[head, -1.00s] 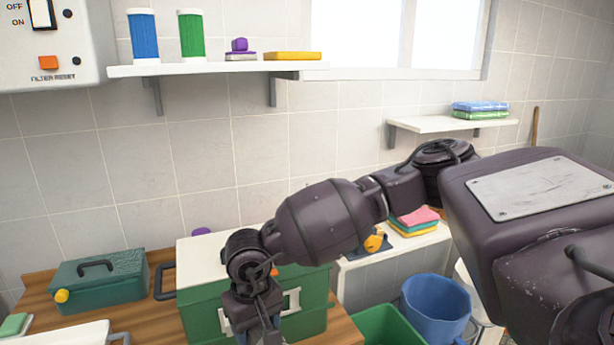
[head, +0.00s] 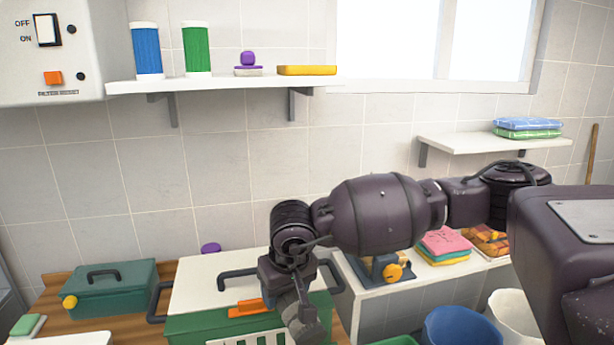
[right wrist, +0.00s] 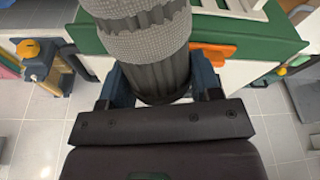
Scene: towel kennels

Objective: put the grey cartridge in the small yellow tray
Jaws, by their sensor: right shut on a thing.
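The grey cartridge (right wrist: 150,40), a ribbed cylinder with a mesh band, is held between the blue fingers of my right gripper (right wrist: 160,80). In the head view my right gripper (head: 290,285) points down, and the cartridge (head: 304,322) hangs below it, in front of the green box with the white lid. A small flat yellow thing (head: 306,70), which looks like the small yellow tray, lies at the right end of the upper wall shelf. My right gripper is well below it and apart from it. My left gripper is not in view.
The wall shelf (head: 225,85) also holds a blue cartridge (head: 146,50), a green cartridge (head: 196,50) and a purple-handled object (head: 248,64). The green box (head: 190,325) and a teal case (head: 105,288) stand on the wooden counter. A blue bucket (head: 462,328) is at lower right.

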